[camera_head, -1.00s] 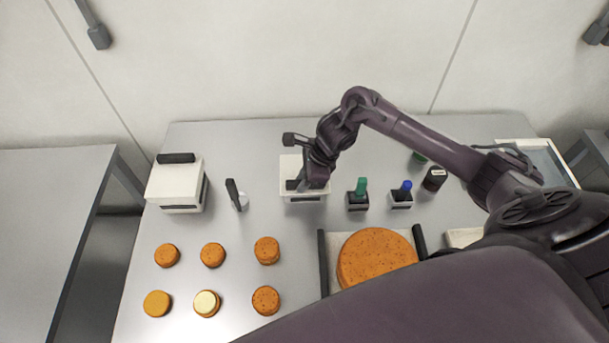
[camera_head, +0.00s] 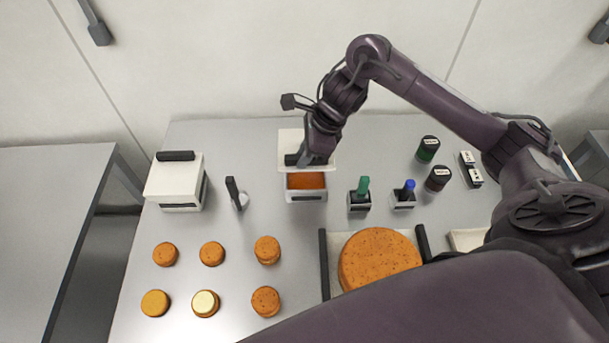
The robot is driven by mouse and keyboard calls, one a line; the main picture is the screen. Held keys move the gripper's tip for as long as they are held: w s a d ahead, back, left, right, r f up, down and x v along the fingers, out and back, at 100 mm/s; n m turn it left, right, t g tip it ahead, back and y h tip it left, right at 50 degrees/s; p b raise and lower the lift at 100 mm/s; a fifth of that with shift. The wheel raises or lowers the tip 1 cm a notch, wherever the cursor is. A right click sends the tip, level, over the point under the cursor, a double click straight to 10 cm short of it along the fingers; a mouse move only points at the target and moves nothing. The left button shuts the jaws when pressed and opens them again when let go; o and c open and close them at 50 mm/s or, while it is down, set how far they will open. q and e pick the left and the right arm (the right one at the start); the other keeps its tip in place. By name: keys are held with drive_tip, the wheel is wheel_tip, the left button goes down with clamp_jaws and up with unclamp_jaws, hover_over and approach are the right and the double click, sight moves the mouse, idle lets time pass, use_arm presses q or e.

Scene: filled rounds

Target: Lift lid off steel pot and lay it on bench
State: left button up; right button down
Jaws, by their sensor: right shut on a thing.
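The pot (camera_head: 306,196) is a small box-shaped container near the middle back of the bench (camera_head: 180,301). Its open top shows an orange-brown filling. The lid (camera_head: 293,140) is a white square plate with a dark bar handle. My right gripper (camera_head: 304,160) is shut on the handle and holds the lid above the pot's back edge, clear of the pot. The gripper partly hides the lid and handle. My left gripper is not in view.
A second white-lidded box (camera_head: 174,182) stands at the left. Green-handled (camera_head: 361,188) and blue-handled (camera_head: 407,188) holders stand right of the pot. A large round cake (camera_head: 378,262) and several small ones lie in front. Bench between left box and pot holds a small black-handled tool (camera_head: 235,192).

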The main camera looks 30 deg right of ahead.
wheel_tip(320, 180, up, 16)
drive_tip(key=p, duration=0.2)
idle(0.6)
drive_tip(key=shift+f, duration=0.2)
